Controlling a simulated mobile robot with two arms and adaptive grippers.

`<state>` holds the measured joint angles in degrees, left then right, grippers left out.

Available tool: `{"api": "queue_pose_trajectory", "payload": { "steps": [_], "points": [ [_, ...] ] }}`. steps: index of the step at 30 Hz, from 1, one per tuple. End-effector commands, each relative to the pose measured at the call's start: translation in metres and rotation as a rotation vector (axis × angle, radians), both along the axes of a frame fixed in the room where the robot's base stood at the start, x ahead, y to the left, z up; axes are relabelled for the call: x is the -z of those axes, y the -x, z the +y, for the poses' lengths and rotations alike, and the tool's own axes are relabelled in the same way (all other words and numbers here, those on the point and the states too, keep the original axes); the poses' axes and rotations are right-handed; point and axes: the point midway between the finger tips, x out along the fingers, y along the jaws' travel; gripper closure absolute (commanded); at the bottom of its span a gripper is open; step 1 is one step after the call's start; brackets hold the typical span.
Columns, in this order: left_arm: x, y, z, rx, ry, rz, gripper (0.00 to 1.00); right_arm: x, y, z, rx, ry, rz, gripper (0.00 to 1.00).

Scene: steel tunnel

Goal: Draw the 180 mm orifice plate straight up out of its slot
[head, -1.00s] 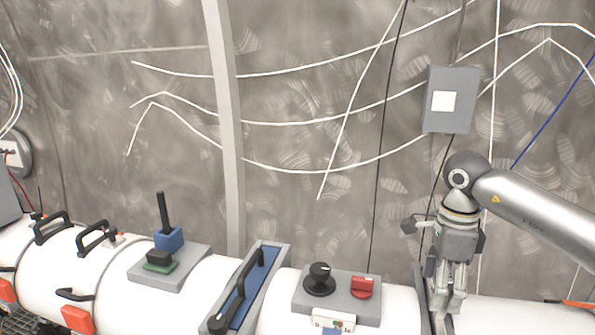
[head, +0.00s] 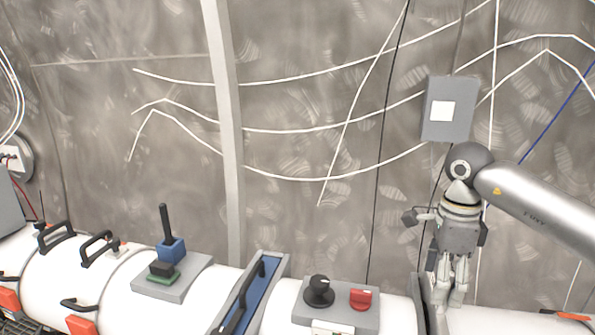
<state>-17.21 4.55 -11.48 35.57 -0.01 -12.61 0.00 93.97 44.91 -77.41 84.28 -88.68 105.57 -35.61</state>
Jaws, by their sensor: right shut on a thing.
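My right gripper (head: 451,303) points down from the arm at the right, over the white pipe. Its fingers are shut on the upper part of the 180 mm orifice plate, which is mostly hidden by the fingers and by the grey slot housing (head: 427,301) across the pipe. How much of the plate is clear of the slot cannot be told. My left gripper is not in view.
Left along the white pipe (head: 389,318) stand a grey block with a black knob (head: 319,291) and red switch (head: 361,299), a blue panel with a black handle (head: 246,298), and a blue-based lever (head: 171,250). A grey wall box (head: 447,108) hangs above.

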Motion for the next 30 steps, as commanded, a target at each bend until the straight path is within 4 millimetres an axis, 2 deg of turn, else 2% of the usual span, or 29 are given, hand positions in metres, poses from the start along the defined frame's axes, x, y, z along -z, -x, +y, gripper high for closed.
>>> {"api": "queue_pose_trajectory", "payload": {
  "steps": [30],
  "points": [
    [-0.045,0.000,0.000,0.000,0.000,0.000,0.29,-0.063,0.000,0.000,0.000,-0.001,-0.002,0.72]
  ]
}}
